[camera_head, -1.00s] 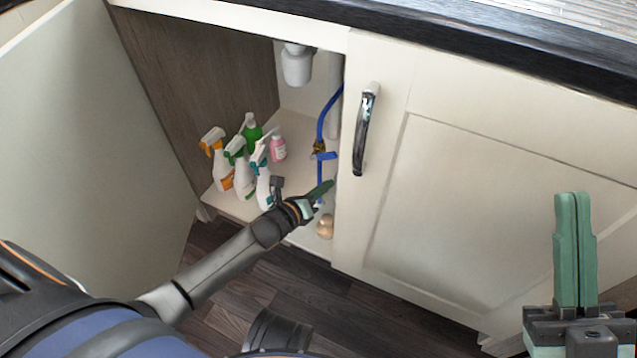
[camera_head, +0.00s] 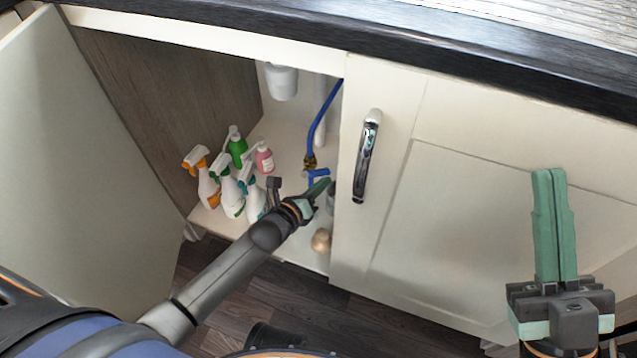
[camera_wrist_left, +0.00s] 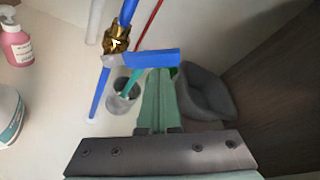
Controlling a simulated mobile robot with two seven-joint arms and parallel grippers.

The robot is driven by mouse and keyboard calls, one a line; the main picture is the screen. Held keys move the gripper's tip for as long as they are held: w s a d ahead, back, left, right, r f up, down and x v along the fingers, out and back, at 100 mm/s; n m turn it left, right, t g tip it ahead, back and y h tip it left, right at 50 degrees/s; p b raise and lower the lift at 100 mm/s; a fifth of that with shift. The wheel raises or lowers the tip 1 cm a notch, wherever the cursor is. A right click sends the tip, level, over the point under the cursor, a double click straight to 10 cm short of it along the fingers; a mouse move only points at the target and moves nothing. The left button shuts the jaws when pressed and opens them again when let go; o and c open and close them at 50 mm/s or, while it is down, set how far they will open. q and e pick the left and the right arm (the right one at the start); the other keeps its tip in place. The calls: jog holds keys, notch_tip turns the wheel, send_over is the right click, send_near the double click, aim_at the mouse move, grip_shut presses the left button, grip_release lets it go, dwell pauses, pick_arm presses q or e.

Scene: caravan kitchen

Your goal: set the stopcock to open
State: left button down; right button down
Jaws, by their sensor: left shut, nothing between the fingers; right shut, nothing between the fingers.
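The stopcock (camera_head: 310,162) is a brass valve on a blue pipe inside the open cupboard. Its blue lever (camera_head: 318,173) points to the right, across the pipe. In the left wrist view the brass body (camera_wrist_left: 117,42) and the lever (camera_wrist_left: 152,58) show clearly. My left gripper (camera_head: 326,182) is shut and empty inside the cupboard. In the left wrist view its green fingertips (camera_wrist_left: 160,72) are at the lever's lower edge near its free end; I cannot tell whether they touch. My right gripper (camera_head: 549,172) is shut and empty in front of the closed door.
Several spray bottles (camera_head: 233,197) and a pink bottle (camera_head: 264,158) stand left of my left forearm. A grey cup (camera_wrist_left: 122,98) and a dark grey object (camera_wrist_left: 205,95) are beside the fingers. The closed door (camera_head: 480,220) bounds the opening on the right.

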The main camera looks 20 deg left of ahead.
pick_arm(q)
jog(key=shift+r, duration=0.1)
jog(key=shift+a+r+n+h+p, duration=0.25)
jog(key=shift+r+n+h+p, duration=0.2)
jog(key=shift+n+p, duration=0.15)
dwell(0.6)
jog(key=shift+a+r+n+t+h+p, duration=0.35)
jog(key=shift+r+n, duration=0.2)
jog(key=shift+n, duration=0.35)
jog(key=a+n, duration=0.1)
jog(key=r+n, duration=0.1)
jog(key=a+n+t+h, duration=0.1)
jog(key=n, duration=0.1)
jog(key=shift+w+a+r, duration=0.1)
jog(key=shift+a+r, duration=0.2)
jog(key=shift+r, duration=0.05)
jog(key=shift+a, duration=0.1)
